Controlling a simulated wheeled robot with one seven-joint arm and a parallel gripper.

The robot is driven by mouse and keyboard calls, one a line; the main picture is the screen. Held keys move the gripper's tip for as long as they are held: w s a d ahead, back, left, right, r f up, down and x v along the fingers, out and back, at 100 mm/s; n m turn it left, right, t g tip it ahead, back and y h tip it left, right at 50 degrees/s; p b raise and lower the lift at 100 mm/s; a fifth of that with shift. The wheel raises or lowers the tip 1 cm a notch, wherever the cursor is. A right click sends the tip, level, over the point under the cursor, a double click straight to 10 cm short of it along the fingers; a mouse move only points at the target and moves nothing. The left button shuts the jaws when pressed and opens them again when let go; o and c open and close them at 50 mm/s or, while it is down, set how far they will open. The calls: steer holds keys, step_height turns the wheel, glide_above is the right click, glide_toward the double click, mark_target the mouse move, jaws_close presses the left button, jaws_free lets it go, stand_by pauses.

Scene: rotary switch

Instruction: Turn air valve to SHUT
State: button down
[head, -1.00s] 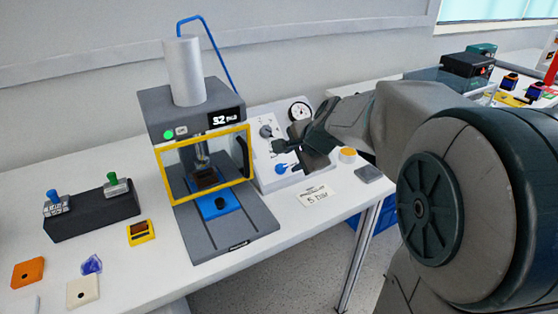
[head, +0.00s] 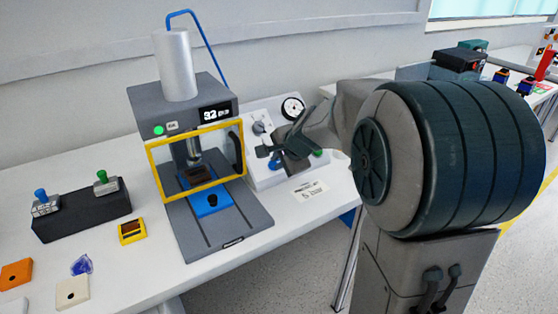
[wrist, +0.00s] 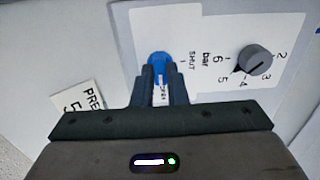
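The air valve is a blue knob (wrist: 159,58) on a sloped white panel (wrist: 132,28); in the head view a bit of the blue knob (head: 275,163) shows beside my gripper. My gripper (wrist: 160,70) is right at the knob, its two fingers parted by a narrow gap. The fingertips overlap the knob's near edge; whether they touch it I cannot tell. A SHUT label (wrist: 191,60) is right of the knob in the wrist view. Another label (wrist: 162,91), apparently OPEN, shows between the fingers. The fingers hide part of the knob, so its pointing direction is unclear.
A grey pressure dial (wrist: 256,60) is close on the right in the wrist view. A round gauge (head: 292,107) tops the panel. A press with a yellow guard frame (head: 243,150) stands left of it. A paper card (head: 309,192) lies in front.

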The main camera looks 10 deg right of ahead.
steer(key=shift+f+n+b, duration=0.1)
steer(key=shift+n+b, duration=0.3)
steer(key=shift+b, duration=0.05)
steer(key=n+b, duration=0.3)
steer(key=shift+f+n+b, duration=0.1)
steer(key=shift+n+b, duration=0.2)
steer(key=shift+n, duration=0.1)
steer(key=n+b, duration=0.3)
steer(key=n, duration=0.1)
steer(key=shift+b, duration=0.4)
steer(key=n+b, duration=0.3)
steer(key=n, duration=0.2)
steer(key=shift+n+b, duration=0.4)
steer(key=shift+r+n+b, duration=0.25)
steer(key=shift+n+b, duration=0.75)
steer(key=shift+n, duration=0.8)
steer(key=c, duration=1.4)
jaws_free()
steer(key=shift+c, duration=0.2)
steer(key=p+v, duration=0.3)
steer(key=v, duration=1)
steer(key=shift+s+r+p, duration=0.25)
steer(key=shift+s+p, duration=0.05)
steer(key=shift+p, duration=0.1)
